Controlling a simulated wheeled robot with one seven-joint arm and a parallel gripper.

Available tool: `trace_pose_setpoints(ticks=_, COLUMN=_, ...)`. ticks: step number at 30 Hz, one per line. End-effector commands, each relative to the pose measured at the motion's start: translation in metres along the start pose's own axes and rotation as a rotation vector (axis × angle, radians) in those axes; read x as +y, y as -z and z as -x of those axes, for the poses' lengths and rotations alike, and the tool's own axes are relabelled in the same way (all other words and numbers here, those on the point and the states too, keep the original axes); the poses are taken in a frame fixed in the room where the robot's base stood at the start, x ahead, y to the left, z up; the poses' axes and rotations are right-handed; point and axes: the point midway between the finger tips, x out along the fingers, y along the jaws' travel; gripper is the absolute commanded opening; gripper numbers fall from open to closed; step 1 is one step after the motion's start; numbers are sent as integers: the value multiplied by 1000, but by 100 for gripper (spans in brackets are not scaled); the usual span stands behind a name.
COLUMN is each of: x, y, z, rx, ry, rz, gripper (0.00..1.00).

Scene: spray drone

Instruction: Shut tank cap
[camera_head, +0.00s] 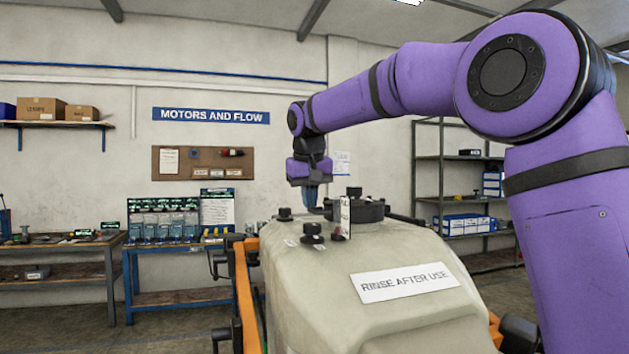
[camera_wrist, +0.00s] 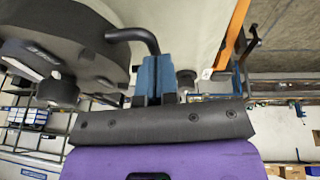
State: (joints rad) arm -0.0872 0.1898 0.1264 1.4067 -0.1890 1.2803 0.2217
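The beige tank (camera_head: 400,262) carries a round black cap (camera_head: 370,210) on its top, with a small knob standing on it. The cap seems to lie flat on the opening. In the wrist view the cap (camera_wrist: 75,25) fills the upper left, and a bent black handle (camera_wrist: 140,34) reaches out from its side. My gripper (camera_head: 311,205) points down just left of the cap, low over the tank. Its blue fingers (camera_wrist: 156,62) are close together, with only a thin dark line between them. The handle's end meets the fingertips; I cannot tell whether it is held.
A white upright tag (camera_head: 344,215) stands in front of the cap. An orange frame bar (camera_head: 245,295) runs along the tank's left side. Workbenches and a shelf rack (camera_head: 440,175) stand farther back.

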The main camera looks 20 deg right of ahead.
Motion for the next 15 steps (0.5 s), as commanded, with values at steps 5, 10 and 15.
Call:
trace_pose_setpoints(ticks=5, x=-1, y=-1, z=-1, rx=-10, ry=0, rz=2, gripper=0)
trace_pose_setpoints(ticks=10, x=-1, y=0, z=18, rx=-5, ry=1, rz=1, gripper=0)
trace_pose_setpoints(ticks=15, x=-1, y=0, z=52, rx=-1, ry=1, rz=1, gripper=0)
